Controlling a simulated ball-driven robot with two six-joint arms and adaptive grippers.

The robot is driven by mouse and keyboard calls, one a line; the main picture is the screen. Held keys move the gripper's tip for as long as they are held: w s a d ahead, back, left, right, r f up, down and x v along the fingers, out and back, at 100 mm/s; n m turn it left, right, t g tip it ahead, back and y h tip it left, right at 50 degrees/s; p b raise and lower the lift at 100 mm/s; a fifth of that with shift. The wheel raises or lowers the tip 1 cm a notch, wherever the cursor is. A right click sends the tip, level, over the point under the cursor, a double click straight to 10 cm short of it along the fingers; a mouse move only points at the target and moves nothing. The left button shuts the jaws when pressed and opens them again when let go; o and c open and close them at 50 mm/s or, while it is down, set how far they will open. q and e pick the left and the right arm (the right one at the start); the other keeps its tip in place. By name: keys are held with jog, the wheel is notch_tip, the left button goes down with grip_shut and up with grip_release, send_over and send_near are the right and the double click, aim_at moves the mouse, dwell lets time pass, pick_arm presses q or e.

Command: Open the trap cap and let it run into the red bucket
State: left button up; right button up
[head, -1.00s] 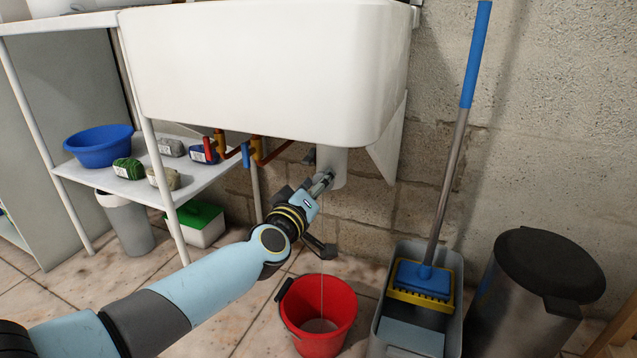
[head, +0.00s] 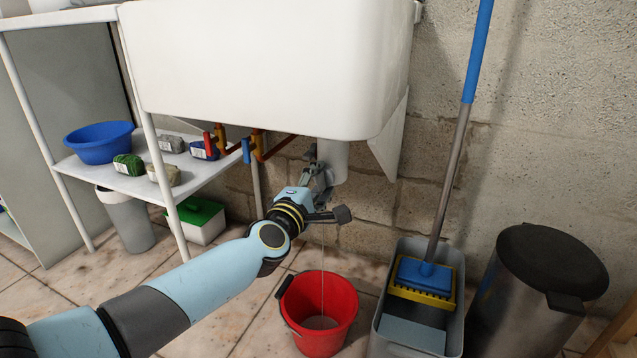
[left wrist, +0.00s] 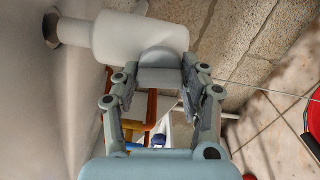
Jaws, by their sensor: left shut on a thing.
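The white trap (head: 333,158) hangs under the sink; it also shows in the left wrist view (left wrist: 138,38). Its pale grey cap (left wrist: 160,76) sits against the trap's side, between my fingers. My left gripper (head: 318,180) is shut on the cap; its fingers (left wrist: 160,88) lie on both sides of it. A thin stream of water (head: 323,245) falls from the trap area into the red bucket (head: 342,298) on the floor below. The bucket holds some water at its bottom. In the head view my gripper mostly hides the cap.
The sink (head: 250,70) hangs close above my gripper. Red and blue valves on pipes (head: 272,150) are left of the trap. A shelf (head: 130,185) stands at left. A grey mop bucket (head: 405,338) with a mop and a dark bin (head: 510,300) stand right of the red bucket.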

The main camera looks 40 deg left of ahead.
pick_arm(q)
jog(key=n, duration=0.3)
jog(key=shift+f+n+b, duration=0.25)
jog(key=shift+n+b, duration=0.05)
jog(key=shift+b, duration=0.1)
jog(key=n+b, duration=0.1)
jog(key=n, duration=0.3)
jog(key=shift+d+f+n, duration=0.1)
jog(key=shift+n, duration=0.2)
jog(key=n, duration=0.3)
jog(key=shift+b, duration=0.4)
jog(key=shift+d+n+b, duration=0.1)
jog(key=shift+n+b, duration=0.25)
jog(key=shift+n, duration=1.25)
pick_arm(e)
notch_tip(320, 180, down, 7)
jog(key=w+t, duration=0.2)
jog(key=t, duration=0.2)
jog(key=shift+w+r, duration=0.2)
jog(key=shift+w, duration=0.05)
pick_arm(q)
jog(key=o, duration=1.1)
jog(key=shift+o, duration=0.2)
jog(key=v, duration=1.2)
